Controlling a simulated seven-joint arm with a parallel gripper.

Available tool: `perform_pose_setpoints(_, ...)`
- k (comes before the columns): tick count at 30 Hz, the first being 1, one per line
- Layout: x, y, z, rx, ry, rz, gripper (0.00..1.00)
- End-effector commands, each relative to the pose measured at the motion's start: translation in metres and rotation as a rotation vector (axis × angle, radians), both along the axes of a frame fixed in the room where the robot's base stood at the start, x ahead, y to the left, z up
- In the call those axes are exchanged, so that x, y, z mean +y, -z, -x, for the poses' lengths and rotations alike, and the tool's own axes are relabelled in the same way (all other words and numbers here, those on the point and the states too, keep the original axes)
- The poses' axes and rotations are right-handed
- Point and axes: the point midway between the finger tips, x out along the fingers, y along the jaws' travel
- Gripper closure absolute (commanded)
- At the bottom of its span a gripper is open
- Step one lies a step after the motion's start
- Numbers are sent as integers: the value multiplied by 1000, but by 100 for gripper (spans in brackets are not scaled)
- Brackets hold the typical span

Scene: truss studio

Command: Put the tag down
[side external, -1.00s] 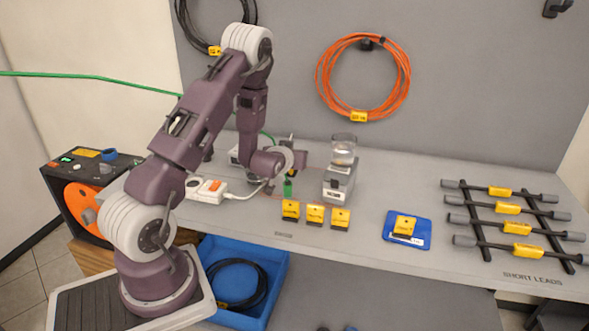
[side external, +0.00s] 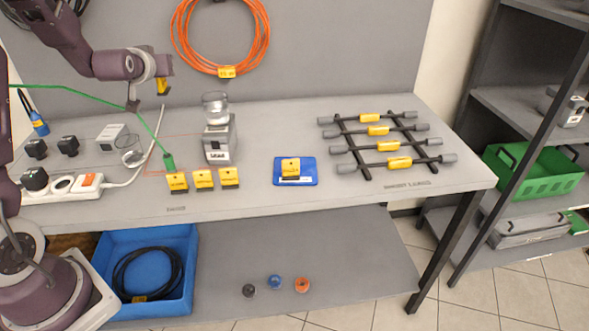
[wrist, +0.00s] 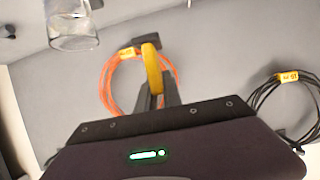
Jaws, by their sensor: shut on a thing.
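My gripper (side external: 163,78) is raised above the back of the bench, left of the grinder-like device. It is shut on a yellow tag (side external: 162,87), which hangs clear of the bench. In the wrist view the held tag (wrist: 152,70) shows edge-on between the fingers (wrist: 155,92). Several other yellow tags stand on the bench: a left one (side external: 177,182), a middle one (side external: 203,179) and a right one (side external: 229,177) in a row. One more tag (side external: 290,168) is on a blue pad (side external: 280,181).
The device with a glass top (side external: 219,142) stands right of my gripper. A green plug (side external: 168,162) on a green cable lies behind the tag row. A power strip (side external: 88,185) is at left. Tagged leads (side external: 372,131) lie on a rack at right. An orange coil (side external: 226,72) hangs on the wall.

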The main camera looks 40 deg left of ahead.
Motion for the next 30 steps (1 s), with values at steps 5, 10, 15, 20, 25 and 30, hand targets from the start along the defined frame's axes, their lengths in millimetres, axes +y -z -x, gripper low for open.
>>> perform_pose_setpoints(5,-26,0,-34,-2,93,-1,100)
perform_pose_setpoints(10,-70,0,-78,-3,223,2,100)
perform_pose_setpoints(15,-137,1,-130,-3,396,3,100)
perform_pose_setpoints(20,-203,1,-166,-1,544,3,100)
perform_pose_setpoints(25,-252,1,-187,-2,647,0,100)
perform_pose_setpoints(30,-287,0,-198,-2,715,-1,100)
